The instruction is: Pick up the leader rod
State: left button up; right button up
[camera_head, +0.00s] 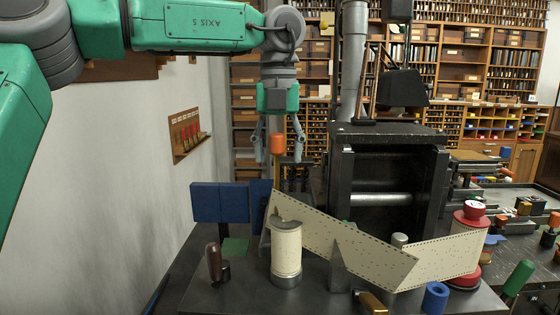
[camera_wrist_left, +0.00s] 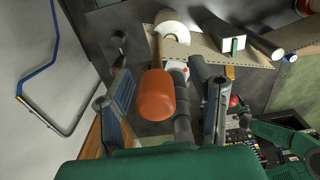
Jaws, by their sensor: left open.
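A rod with an orange handle (camera_head: 277,144), which looks like the leader rod, stands upright with its thin yellowish shaft running down behind the paper strip. In the left wrist view its rounded orange handle (camera_wrist_left: 157,95) is large and near the camera. My left gripper (camera_head: 278,143) hangs above and around it, pointing down. Its two fingers are open, one on each side of the handle, with gaps showing in the left wrist view (camera_wrist_left: 166,102). The shaft's lower end is hidden in the head view. My right gripper is not seen.
A perforated paper strip (camera_head: 340,240) stretches across the dark bench, beside a cream paper roll (camera_head: 286,250). A dark-handled tool (camera_head: 214,262) and blue panels (camera_head: 220,203) are at left. A black machine (camera_head: 390,180) stands at right.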

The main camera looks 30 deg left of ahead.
pick_arm(q)
jog(key=shift+w+a+f, duration=0.1)
jog(key=shift+a+f, duration=0.15)
jog(key=shift+f, duration=0.05)
jog(key=shift+a, duration=0.35)
jog(key=shift+s+d+r, duration=0.1)
jog(key=shift+s+d, duration=0.1)
jog(key=shift+d, duration=0.05)
grip_shut()
jog(key=shift+w+d+r, duration=0.15)
jog(key=shift+d+r, duration=0.05)
jog(key=shift+d, duration=0.35)
jog(key=r, duration=0.3)
jog(key=r+p, duration=0.1)
jog(key=r, duration=0.5)
jog(key=shift+a+r, duration=0.1)
jog(key=shift+a, duration=0.3)
jog(key=shift+d+r+p, duration=0.2)
jog(key=shift+r+p, duration=0.05)
jog(key=shift+p, duration=0.15)
jog(key=shift+d, duration=0.15)
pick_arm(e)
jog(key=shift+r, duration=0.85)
